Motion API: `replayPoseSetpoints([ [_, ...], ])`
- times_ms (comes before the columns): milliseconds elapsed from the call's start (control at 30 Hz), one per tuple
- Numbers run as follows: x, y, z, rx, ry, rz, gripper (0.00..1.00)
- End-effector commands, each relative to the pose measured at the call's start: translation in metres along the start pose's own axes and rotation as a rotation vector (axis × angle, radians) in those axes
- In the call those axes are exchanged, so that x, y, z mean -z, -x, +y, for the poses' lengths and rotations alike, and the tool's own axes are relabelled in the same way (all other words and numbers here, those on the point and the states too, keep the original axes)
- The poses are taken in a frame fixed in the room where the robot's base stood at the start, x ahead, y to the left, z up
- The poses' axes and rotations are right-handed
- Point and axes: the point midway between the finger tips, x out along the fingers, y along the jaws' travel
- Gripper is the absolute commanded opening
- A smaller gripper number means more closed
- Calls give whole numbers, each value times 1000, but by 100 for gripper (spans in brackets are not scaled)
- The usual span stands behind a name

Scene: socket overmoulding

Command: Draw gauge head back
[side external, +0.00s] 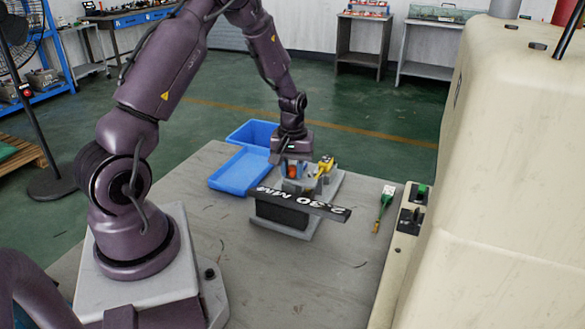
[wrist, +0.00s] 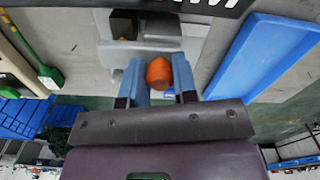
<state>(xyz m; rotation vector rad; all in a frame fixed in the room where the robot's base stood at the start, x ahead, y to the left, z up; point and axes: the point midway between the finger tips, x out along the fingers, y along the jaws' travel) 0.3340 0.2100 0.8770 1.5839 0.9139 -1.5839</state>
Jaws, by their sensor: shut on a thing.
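My gripper (side external: 293,163) points down over the gauge on the table. In the wrist view its two blue fingers (wrist: 158,82) stand on either side of an orange knob (wrist: 158,72) and are shut on it. The orange knob also shows in the side view (side external: 293,172). I take it to be the grip of the gauge head, a grey block (wrist: 160,52) beyond the fingers. A dark display bar (side external: 300,203) in front of the gauge reads "2.30 MM". The gauge's contact point is hidden.
A yellow part (side external: 325,166) stands right beside the gauge. Blue trays (side external: 238,172) lie to its left and behind. The table front (side external: 310,290) is clear.

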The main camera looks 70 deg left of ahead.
Motion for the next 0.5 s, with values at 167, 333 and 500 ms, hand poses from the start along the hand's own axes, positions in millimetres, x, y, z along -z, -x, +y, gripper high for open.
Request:
replayPoseSetpoints([
  [167, 8, 0, -26, 1, 8, -1, 0],
  [333, 12, 1, -44, 0, 4, 1, 0],
  [500, 13, 1, -47, 2, 2, 2, 0],
])
